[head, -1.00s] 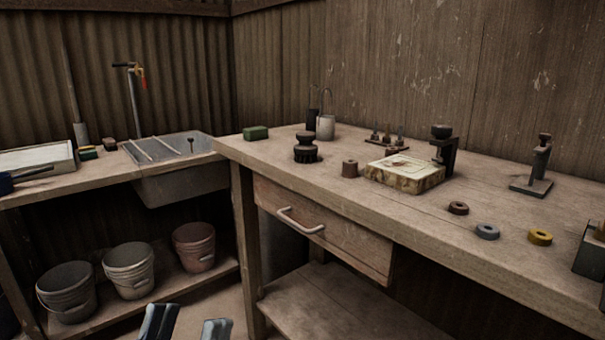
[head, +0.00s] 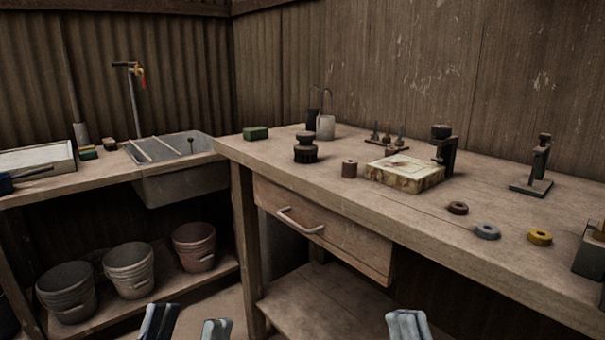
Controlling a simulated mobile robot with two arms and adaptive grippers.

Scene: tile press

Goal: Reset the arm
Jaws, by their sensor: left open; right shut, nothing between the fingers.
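My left gripper (head: 187,325) shows at the bottom edge of the head view, left of the middle. Its two fingertips are apart with nothing between them. My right gripper (head: 407,325) shows at the bottom edge, right of the middle, with its fingertips together and empty. Both grippers are low in front of the workbench (head: 450,222) and apart from everything on it. The rest of both arms is out of view.
On the bench are a patterned tile block (head: 404,175), a dark stacked knob piece (head: 305,150), several rings such as a yellow one (head: 540,237), and a press stand (head: 533,170). A drawer (head: 330,232) is shut. Buckets (head: 129,270) stand below the sink (head: 180,175) at left.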

